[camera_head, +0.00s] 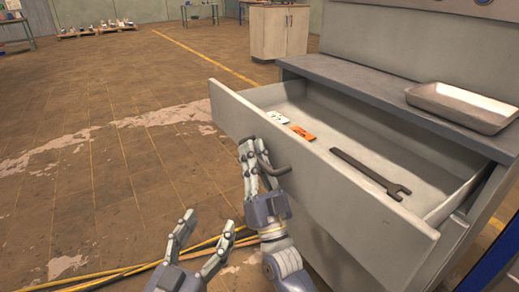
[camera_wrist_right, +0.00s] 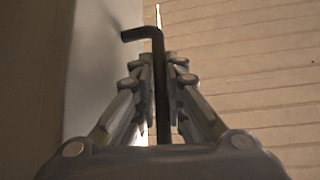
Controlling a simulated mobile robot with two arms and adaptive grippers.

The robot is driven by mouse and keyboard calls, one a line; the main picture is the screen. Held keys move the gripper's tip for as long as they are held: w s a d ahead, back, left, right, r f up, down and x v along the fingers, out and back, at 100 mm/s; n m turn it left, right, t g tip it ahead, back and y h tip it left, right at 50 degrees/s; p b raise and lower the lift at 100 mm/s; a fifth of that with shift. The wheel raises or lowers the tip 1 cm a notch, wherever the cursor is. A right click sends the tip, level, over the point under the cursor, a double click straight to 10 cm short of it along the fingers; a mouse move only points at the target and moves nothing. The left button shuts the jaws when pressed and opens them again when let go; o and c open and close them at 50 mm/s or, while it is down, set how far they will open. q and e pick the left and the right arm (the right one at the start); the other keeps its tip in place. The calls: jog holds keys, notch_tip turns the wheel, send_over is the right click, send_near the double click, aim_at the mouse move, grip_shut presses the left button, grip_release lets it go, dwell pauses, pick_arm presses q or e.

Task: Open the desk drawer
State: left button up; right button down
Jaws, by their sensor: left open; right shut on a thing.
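The desk drawer (camera_head: 310,190) is pulled out from the grey desk (camera_head: 380,88), and its inside shows. A dark bent handle (camera_head: 276,168) sits on its front panel. My right gripper (camera_head: 254,150) is at the front panel, shut on the handle. In the right wrist view, the dark handle (camera_wrist_right: 157,45) stands between the closed fingers of the gripper (camera_wrist_right: 161,70). My left gripper (camera_head: 208,238) is open and empty, low in the head view, left of the right gripper and apart from the drawer.
In the drawer lie a dark wrench (camera_head: 370,172), an orange item (camera_head: 302,133) and a small white item (camera_head: 278,117). A metal tray (camera_head: 462,107) stands on the desk top. Cables (camera_head: 130,270) lie on the floor. The floor to the left is mostly clear.

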jog(key=shift+s+a+f, duration=0.1)
jog(key=shift+a, duration=0.05)
jog(key=c, duration=1.9)
grip_release()
jog(key=v, duration=1.2)
